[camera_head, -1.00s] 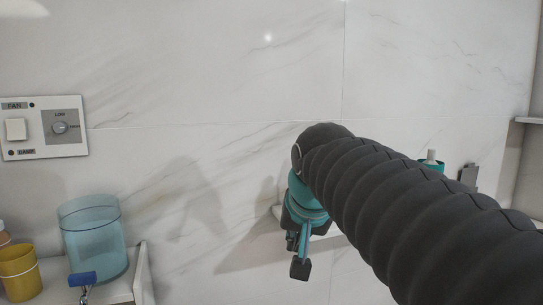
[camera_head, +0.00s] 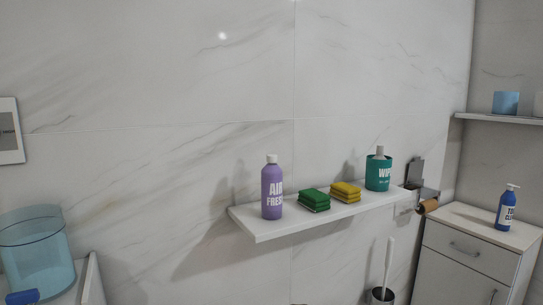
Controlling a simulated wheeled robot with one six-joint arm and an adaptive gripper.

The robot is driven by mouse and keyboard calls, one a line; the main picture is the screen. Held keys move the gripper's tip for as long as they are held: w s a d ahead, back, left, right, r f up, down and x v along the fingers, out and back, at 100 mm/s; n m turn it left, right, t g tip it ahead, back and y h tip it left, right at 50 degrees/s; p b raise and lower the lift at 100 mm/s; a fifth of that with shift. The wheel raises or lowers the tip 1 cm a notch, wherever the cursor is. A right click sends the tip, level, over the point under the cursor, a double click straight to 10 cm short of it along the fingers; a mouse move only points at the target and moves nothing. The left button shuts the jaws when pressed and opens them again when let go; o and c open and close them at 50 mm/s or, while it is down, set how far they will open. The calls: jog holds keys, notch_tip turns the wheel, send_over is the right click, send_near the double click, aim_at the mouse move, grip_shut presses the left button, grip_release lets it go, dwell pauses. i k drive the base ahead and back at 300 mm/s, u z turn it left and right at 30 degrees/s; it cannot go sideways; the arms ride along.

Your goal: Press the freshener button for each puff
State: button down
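The air freshener (camera_head: 271,190) is a purple bottle with a white top and the letters "AIR FRESH". It stands upright at the left end of a white wall shelf (camera_head: 262,229). Its white top (camera_head: 271,158) is in plain sight, and nothing touches it. My gripper and arm are out of view.
Green sponges (camera_head: 314,199), yellow sponges (camera_head: 345,191) and a teal wipes tub (camera_head: 378,173) share the shelf. A blue bottle (camera_head: 505,209) stands on a cabinet (camera_head: 470,253) at right. A toilet brush (camera_head: 387,268) is below. A clear blue container (camera_head: 37,255) is at left.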

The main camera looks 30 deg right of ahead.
aim_at(270, 158)
jog(key=z, duration=3.3)
jog(key=k, duration=1.1)
jog(key=u, duration=1.85)
jog(key=i, duration=0.5)
